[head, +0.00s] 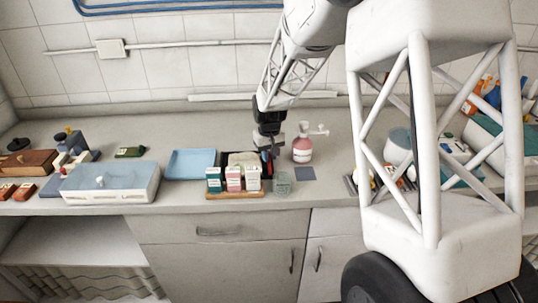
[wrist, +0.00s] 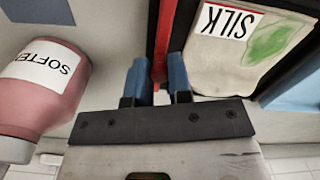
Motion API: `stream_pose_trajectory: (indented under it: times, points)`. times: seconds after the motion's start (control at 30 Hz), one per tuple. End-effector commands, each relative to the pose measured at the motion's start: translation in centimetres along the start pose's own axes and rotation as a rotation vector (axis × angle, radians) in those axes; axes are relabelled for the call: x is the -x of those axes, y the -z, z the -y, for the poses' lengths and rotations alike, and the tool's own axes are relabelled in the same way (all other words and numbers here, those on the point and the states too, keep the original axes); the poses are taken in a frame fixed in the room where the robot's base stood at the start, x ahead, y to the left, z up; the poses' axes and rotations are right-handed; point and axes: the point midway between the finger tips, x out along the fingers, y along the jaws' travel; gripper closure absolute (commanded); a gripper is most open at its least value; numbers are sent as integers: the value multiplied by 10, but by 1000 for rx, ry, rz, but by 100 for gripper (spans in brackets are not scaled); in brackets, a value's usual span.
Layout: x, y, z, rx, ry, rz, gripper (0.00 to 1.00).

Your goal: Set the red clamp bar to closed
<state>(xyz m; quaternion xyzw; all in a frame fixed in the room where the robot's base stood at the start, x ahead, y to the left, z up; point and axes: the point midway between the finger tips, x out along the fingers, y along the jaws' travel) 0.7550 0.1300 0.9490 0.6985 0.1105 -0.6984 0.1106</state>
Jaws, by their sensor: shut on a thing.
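The red clamp bar (wrist: 163,35) runs along the side of a dark frame in the wrist view. My gripper (wrist: 158,68) has its blue fingers on either side of the bar's near end and is shut on it. Beside the bar, a pale bag labelled SILK (wrist: 240,45) lies within the dark frame. In the head view my gripper (head: 269,153) is low over the counter at the right side of the dark frame (head: 232,154). The bar is mostly hidden there, so I cannot tell its angle.
A pink bottle (head: 302,150) stands close to the right of my gripper. Small boxes (head: 233,179) on a wooden tray and a clear glass (head: 282,184) stand in front. A blue tray (head: 190,163) lies to the left. A dark grey square (head: 305,174) lies to the right.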

Motion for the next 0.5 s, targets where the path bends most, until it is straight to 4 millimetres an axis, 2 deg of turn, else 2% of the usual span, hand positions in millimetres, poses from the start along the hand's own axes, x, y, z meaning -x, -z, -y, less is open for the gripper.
stream_pose_trajectory:
  times: [0.27, 0.5]
  points:
    - [0, 1, 2, 1, 0, 0, 100]
    - [1, 8, 24, 2, 0, -1, 100]
